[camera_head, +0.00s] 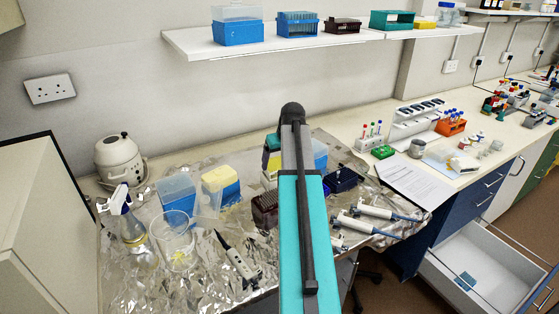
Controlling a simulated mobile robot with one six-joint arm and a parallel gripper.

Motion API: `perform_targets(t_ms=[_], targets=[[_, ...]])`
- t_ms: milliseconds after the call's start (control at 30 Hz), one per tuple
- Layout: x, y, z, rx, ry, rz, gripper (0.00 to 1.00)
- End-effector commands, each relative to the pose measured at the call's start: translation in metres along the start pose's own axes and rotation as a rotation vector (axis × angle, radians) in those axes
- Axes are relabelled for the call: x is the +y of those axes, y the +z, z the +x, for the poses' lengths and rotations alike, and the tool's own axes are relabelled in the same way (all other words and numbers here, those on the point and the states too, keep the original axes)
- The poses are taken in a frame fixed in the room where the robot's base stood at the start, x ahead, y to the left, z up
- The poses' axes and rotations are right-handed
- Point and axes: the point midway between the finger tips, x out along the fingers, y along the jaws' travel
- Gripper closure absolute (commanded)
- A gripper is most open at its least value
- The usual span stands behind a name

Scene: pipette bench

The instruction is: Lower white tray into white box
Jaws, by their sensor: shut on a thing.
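My arm rises through the middle of the picture, teal and grey with a black tube. My gripper is hidden behind it, so its jaws and anything in them do not show. I cannot pick out a white tray for certain. I also cannot tell which thing is the white box. A small whitish and yellow item (268,180) shows just left of my arm, partly covered by it. A dark brown tip rack (265,211) stands on the foil in front of that item. A blue box (320,155) shows just right of my arm.
The foil-covered bench (205,285) holds a spray bottle (132,232), a clear beaker (174,240), tip boxes (220,186) and several pipettes (362,226). A shelf (270,48) with tip boxes hangs above. An open white drawer (485,270) juts out at lower right.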

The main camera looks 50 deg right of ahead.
Motion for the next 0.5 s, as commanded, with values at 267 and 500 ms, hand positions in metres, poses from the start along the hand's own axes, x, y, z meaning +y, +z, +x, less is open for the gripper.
perform_targets(t_ms=[267,500], targets=[[0.0001,0.0,0.0001,0.001,0.0,0.0,0.38],[-0.0001,0.0015,0.0042,0.0,0.0,0.0,0.38]])
